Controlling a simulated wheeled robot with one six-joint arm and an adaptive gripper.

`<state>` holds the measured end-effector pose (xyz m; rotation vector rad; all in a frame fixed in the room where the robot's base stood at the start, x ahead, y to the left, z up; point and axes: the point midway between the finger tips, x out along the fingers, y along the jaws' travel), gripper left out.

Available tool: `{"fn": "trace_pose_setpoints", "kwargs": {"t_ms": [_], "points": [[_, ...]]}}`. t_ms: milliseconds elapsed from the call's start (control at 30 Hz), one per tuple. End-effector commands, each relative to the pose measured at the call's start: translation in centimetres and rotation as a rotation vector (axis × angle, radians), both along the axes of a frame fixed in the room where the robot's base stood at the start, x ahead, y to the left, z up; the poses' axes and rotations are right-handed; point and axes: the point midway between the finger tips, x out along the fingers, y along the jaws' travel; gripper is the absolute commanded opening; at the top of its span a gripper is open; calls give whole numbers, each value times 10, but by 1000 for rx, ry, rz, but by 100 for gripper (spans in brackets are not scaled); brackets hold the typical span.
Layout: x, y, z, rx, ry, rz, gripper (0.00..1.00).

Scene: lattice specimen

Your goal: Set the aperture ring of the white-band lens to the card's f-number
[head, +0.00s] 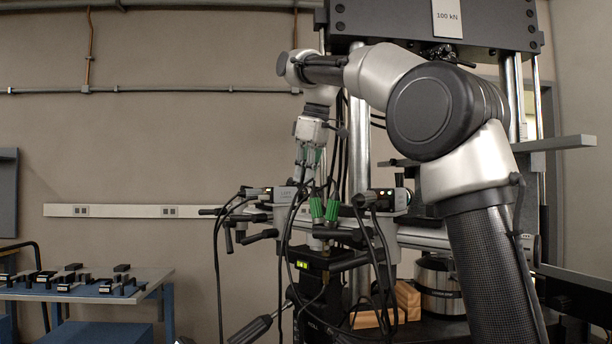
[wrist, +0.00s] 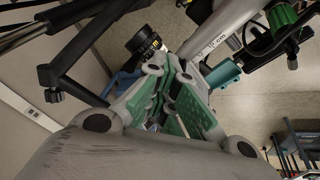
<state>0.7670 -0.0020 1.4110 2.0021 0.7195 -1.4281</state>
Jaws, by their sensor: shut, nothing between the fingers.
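My gripper (head: 309,168) hangs fingers down above the camera rig in the middle of the head view. In the wrist view my gripper (wrist: 172,92) shows its green-padded fingers close together, with nothing held. A black lens (wrist: 142,40) with yellow markings lies just beyond the fingers in the wrist view, apart from them as far as I can see. I cannot make out a white band on it or read its ring. In the head view two camera bodies, left (head: 286,194) and right (head: 388,200), sit on the rig; their lenses are not clear. I cannot identify an f-number card.
Cables, black handles and green connectors (head: 317,207) crowd the space around the gripper. A test frame crosshead (head: 400,22) with a 100 kN plate (head: 447,17) stands above. A small table (head: 150,275) with black parts is at left. Wooden blocks (head: 408,297) lie below the rig.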

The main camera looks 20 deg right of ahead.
Motion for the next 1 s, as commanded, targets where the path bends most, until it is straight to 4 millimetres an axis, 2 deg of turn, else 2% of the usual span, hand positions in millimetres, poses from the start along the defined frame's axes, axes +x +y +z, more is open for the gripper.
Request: {"fn": "trace_pose_setpoints", "kwargs": {"t_ms": [100,200,633,1000], "points": [[0,0,1,1,-6,1,2],[0,0,1,1,-6,1,17],[-1,0,4,1,-4,0,17],[-16,-5,58,2,-5,0,17]]}}
